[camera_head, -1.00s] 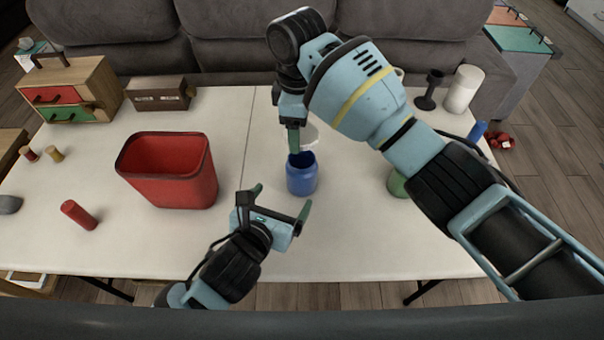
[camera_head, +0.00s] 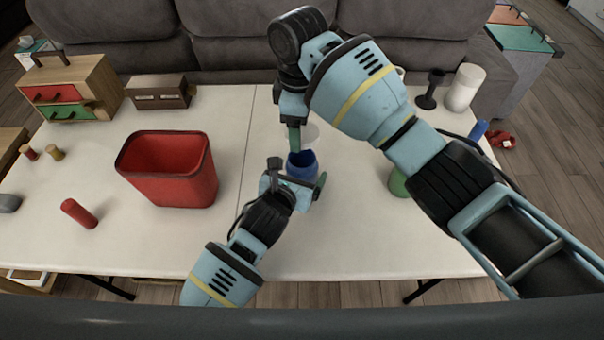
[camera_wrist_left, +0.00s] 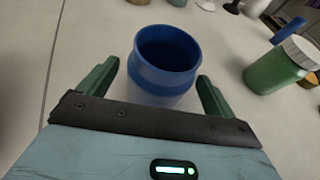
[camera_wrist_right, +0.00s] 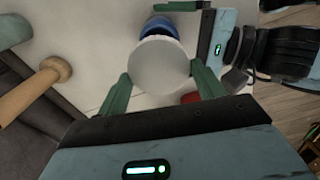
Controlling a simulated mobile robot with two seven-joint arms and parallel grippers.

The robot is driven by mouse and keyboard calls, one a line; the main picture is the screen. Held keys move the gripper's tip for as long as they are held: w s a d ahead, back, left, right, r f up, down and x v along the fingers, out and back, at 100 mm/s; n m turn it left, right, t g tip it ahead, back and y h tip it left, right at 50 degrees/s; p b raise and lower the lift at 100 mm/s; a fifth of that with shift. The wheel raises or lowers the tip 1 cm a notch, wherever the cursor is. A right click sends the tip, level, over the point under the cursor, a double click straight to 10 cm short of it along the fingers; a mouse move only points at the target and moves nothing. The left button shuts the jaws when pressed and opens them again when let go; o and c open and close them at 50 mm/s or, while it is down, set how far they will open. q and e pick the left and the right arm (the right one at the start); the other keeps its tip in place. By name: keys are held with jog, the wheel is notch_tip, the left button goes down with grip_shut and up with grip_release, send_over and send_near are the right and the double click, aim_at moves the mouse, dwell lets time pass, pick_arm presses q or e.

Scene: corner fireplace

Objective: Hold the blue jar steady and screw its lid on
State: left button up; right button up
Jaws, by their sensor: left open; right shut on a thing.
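The blue jar (camera_head: 302,162) stands upright on the white table with its mouth open and bare; its empty inside shows in the left wrist view (camera_wrist_left: 168,72). My left gripper (camera_head: 297,178) is open, its fingers on either side of the jar, low in front of it; contact cannot be told. The round white lid (camera_wrist_right: 160,66) is between the fingers of my right gripper (camera_wrist_right: 163,82), which is shut on it. In the head view the lid (camera_head: 312,134) is held just behind and above the jar's mouth, apart from it and partly hidden by my right gripper.
A red bin (camera_head: 168,190) stands left of the jar. A green jar (camera_wrist_left: 277,68) with a pale lid stands to the right, partly behind my right arm in the head view. A white cylinder (camera_head: 464,88) and a dark goblet (camera_head: 430,90) stand back right.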

pick_arm(q)
jog(key=shift+w+d, duration=0.1)
jog(key=shift+w, duration=0.2)
jog(key=shift+f, duration=0.1)
jog(key=c, duration=1.5)
pick_arm(e)
jog(key=shift+f, duration=2.5)
jog(key=shift+f, duration=0.1)
jog(key=shift+f, duration=0.8)
jog(key=shift+f, duration=0.6)
